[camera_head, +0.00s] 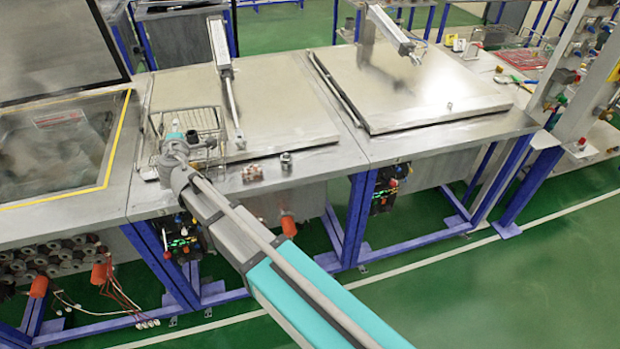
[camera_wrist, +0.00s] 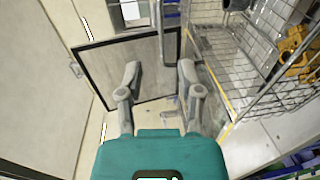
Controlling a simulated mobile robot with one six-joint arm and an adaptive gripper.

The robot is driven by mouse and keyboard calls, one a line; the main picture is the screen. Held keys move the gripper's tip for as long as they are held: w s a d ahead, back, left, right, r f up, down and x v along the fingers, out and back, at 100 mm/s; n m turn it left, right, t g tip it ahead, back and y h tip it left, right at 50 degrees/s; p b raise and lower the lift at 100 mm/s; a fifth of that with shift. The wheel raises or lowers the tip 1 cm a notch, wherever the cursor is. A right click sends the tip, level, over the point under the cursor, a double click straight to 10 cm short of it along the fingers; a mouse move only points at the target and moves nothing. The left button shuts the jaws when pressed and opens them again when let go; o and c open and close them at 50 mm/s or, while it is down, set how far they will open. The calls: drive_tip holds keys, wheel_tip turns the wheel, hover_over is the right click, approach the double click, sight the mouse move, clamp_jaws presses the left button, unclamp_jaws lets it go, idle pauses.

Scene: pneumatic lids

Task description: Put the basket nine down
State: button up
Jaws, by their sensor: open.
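A wire basket (camera_head: 205,122), the only one near my arm, stands at the left front part of the left metal lid. My gripper (camera_head: 176,150) is at its front left side in the head view and covers part of it. In the wrist view, wire mesh (camera_wrist: 238,62) fills the upper right, beside the right finger. My gripper (camera_wrist: 160,75) is open there, with its two grey fingers apart and nothing visibly clamped between them. I cannot tell whether a finger touches the basket.
Small metal fittings (camera_head: 252,173) lie on the bench front edge, right of my gripper. A pneumatic cylinder (camera_head: 221,48) stands over the left lid. A yellow-edged glass panel (camera_head: 62,140) is at left. The right lid (camera_head: 420,88) is mostly bare.

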drive_tip(key=d+f+m+g+h, duration=0.2)
drive_tip(key=d+f+m+h, duration=0.15)
drive_tip(key=d, duration=0.65)
drive_tip(key=d+f+m+g+h, duration=0.2)
drive_tip(key=d+f+m, duration=0.15)
drive_tip(key=d, duration=0.75)
drive_tip(key=d+f+m+g+h, duration=0.2)
drive_tip(key=d+m, duration=0.3)
drive_tip(key=d, duration=0.5)
drive_tip(key=s+d+f+m+g+y, duration=0.2)
drive_tip(key=s+d+f+m+g, duration=0.1)
drive_tip(key=s+d, duration=0.6)
drive_tip(key=s+d+f+m+g+y, duration=0.1)
drive_tip(key=s+d+f+m+g, duration=0.3)
drive_tip(key=s+d+g, duration=0.3)
drive_tip(key=s+d+m, duration=0.1)
drive_tip(key=s+d, duration=0.1)
drive_tip(key=s, duration=0.1)
drive_tip(key=shift+s+f+y, duration=0.15)
drive_tip(key=shift+f+y, duration=0.05)
drive_tip(key=shift+y, duration=0.15)
drive_tip(key=shift+c, duration=0.3)
drive_tip(key=shift+f, duration=0.15)
drive_tip(key=shift+c, duration=1)
drive_tip(key=shift+f+b, duration=0.45)
drive_tip(key=shift+b, duration=0.15)
clamp_jaws()
drive_tip(key=shift+r, duration=0.1)
